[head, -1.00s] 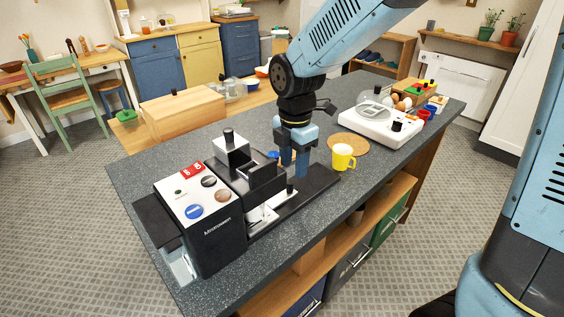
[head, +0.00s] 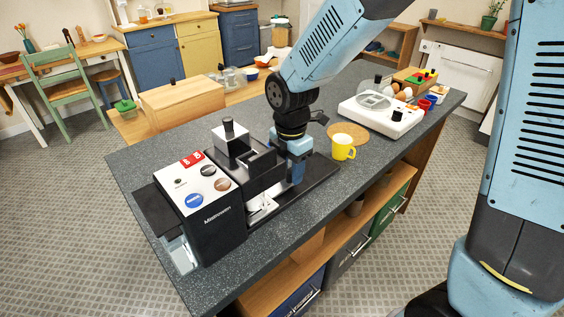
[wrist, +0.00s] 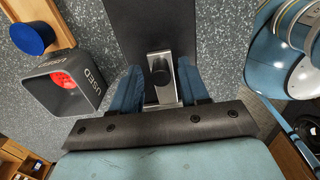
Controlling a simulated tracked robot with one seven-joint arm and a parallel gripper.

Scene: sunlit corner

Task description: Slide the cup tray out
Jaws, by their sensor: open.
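The coffee machine (head: 205,205) stands at the left of the dark counter. A flat black tray (head: 318,176) lies along its front side and reaches to the right. In the wrist view the dark slab (wrist: 150,22) carries a metal bracket with a round black knob (wrist: 161,76). My gripper (head: 296,178) is low over the tray. In the wrist view its blue fingers (wrist: 160,88) are open, one on each side of the knob and bracket. I cannot tell whether they touch it. The head view hides the knob behind my gripper.
A yellow mug (head: 343,148) stands right of the tray, near a round cork mat (head: 350,131). A grey box marked USED (wrist: 70,85), with red inside, and a blue round thing (wrist: 32,38) lie left in the wrist view. A white appliance (head: 380,115) stands farther right.

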